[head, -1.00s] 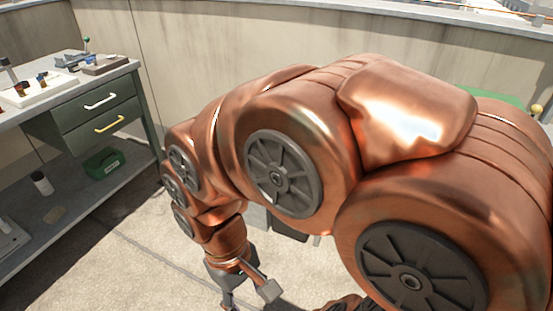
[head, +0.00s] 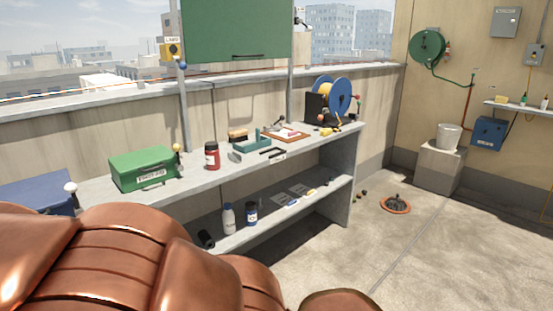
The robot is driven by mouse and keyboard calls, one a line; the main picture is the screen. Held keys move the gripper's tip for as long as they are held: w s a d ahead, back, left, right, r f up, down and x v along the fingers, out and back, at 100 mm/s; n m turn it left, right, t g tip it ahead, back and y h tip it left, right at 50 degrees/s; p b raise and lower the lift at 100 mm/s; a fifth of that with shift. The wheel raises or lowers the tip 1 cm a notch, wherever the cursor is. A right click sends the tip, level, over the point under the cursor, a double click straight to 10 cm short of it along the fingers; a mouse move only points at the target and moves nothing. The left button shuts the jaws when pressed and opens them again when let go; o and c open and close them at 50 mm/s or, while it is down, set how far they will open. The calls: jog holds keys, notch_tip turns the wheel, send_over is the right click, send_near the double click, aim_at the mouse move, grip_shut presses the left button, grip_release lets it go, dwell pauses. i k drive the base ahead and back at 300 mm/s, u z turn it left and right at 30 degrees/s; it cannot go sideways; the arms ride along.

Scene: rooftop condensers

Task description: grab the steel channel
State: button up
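I cannot pick out a steel channel for sure in the head view. A small dark angled piece (head: 272,152) lies on the long workbench (head: 110,188) at its front edge, but it is too small to identify. My copper-coloured arm fills the lower left and hides the near part of the bench and floor. My gripper is not in view.
The bench top holds a green box (head: 143,168), a red jar (head: 212,156), a teal tray (head: 250,147) and a blue cable reel (head: 340,95). Bottles stand on its lower shelf.

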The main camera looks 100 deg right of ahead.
aim_at(237, 158)
jog(key=z, duration=4.2)
jog(key=i, duration=0.7)
jog(key=u, duration=2.45)
jog(key=i, duration=0.5)
jog(key=z, duration=0.1)
